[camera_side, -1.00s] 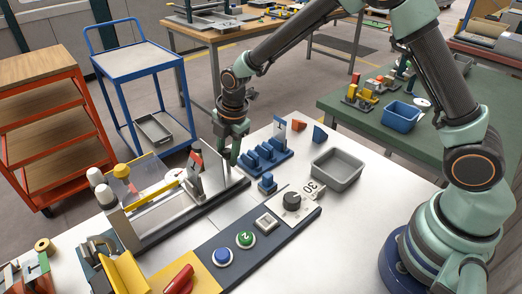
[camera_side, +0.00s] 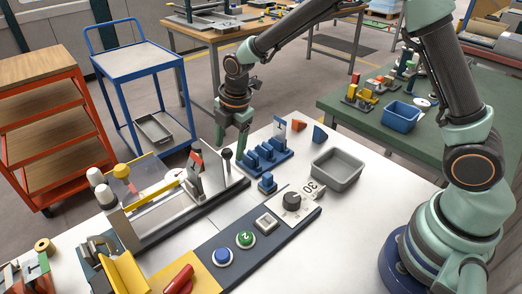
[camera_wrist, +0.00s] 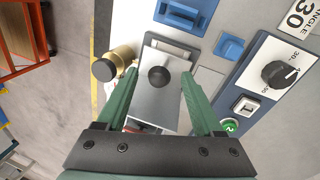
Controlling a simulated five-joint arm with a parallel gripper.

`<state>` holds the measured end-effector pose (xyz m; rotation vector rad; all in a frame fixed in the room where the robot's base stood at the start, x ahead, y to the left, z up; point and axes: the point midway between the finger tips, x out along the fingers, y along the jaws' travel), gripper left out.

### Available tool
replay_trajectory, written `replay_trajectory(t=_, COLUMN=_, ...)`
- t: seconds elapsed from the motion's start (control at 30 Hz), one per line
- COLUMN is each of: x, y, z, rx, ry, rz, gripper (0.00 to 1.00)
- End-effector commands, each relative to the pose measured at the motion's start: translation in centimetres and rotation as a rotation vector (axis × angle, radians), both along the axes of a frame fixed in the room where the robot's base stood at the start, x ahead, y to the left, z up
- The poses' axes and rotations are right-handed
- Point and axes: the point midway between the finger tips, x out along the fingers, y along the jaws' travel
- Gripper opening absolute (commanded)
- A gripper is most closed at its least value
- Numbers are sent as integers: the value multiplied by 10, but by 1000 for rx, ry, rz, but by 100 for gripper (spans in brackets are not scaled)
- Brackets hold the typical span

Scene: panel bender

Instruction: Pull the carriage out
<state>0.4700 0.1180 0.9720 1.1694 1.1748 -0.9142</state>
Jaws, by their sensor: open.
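The carriage (camera_wrist: 155,105) is a silver plate in the bender's guide, with an upright black ball knob (camera_wrist: 158,76) on it. In the side view the knob (camera_side: 227,154) stands on its stem at the right end of the bender (camera_side: 150,222). My gripper (camera_wrist: 160,78) is open, and its green fingers lie on either side of the knob in the wrist view, with gaps on both sides. In the side view my gripper (camera_side: 233,148) points down near the knob; the depth between them is hard to tell. Nothing is held.
A blue slotted block (camera_side: 265,158) and a small blue block (camera_side: 267,183) sit to the right. A grey tray (camera_side: 337,168) and the control panel (camera_side: 255,232) are nearby. In the wrist view a brass post with a black cap (camera_wrist: 112,66) stands close to the left finger.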

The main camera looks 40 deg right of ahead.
Motion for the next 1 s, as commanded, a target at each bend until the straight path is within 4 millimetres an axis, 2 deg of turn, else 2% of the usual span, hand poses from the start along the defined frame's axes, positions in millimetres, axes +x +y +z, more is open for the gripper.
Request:
replay_trajectory(t=0.03, x=-1, y=0, z=12, rx=1, ry=-5, rz=0, gripper=68)
replay_trajectory(t=0.2, x=-8, y=-2, z=47, rx=1, ry=-4, rz=-1, gripper=68)
replay_trajectory(t=0.4, x=-14, y=-4, z=78, rx=1, ry=-2, rz=-1, gripper=68)
replay_trajectory(t=0.6, x=-17, y=-5, z=90, rx=0, ry=0, rz=-2, gripper=68)
replay_trajectory(t=1.0, x=-19, y=-8, z=95, rx=5, ry=-4, rz=-29, gripper=68)
